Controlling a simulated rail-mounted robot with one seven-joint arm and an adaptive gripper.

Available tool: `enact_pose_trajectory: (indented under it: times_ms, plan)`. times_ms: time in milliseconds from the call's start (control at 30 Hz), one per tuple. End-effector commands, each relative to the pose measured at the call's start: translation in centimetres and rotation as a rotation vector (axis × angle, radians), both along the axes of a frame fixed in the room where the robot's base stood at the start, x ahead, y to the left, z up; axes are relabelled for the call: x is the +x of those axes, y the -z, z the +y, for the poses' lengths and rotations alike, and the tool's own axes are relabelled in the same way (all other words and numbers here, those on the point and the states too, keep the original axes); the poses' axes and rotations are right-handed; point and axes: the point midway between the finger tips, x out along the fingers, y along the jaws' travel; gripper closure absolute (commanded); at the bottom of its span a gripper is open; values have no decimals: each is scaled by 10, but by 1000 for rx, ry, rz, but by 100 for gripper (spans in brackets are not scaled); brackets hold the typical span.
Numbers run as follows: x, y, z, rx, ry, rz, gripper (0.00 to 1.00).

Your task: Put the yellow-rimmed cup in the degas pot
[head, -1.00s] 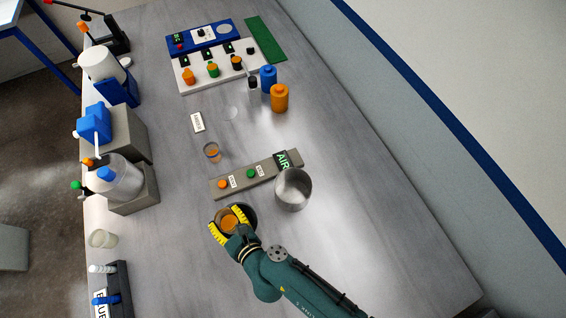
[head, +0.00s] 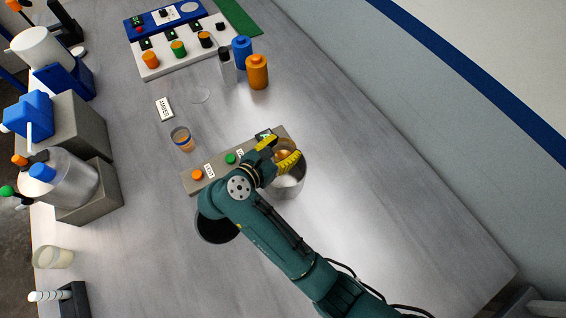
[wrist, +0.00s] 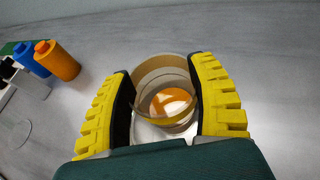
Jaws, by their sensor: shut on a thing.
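My gripper (head: 278,152) is shut on the yellow-rimmed cup (head: 282,154), with one yellow finger on each side of it. In the wrist view the clear cup (wrist: 163,74) sits between the fingers, with amber liquid low inside. The degas pot (head: 289,187) is the open silver metal pot at the right end of the grey control strip. The gripper and cup are over the pot's far part and hide some of its mouth. I cannot tell whether the cup's bottom is below the pot's rim.
The grey strip (head: 216,172) with orange and green buttons lies left of the pot. A black round holder (head: 217,228) is partly under my arm. Another cup (head: 182,139) stands beyond the strip. Orange (head: 257,72) and blue (head: 242,53) bottles stand farther back. The table right of the pot is clear.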

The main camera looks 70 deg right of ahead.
Motion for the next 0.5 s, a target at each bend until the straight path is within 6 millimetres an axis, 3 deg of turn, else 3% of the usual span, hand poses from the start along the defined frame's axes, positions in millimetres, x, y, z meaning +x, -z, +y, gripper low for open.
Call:
enact_pose_trajectory:
  times_ms: [133,500]
  plan:
    - [-1,34,0,4,-1,8,64]
    - [0,89,0,4,-3,5,64]
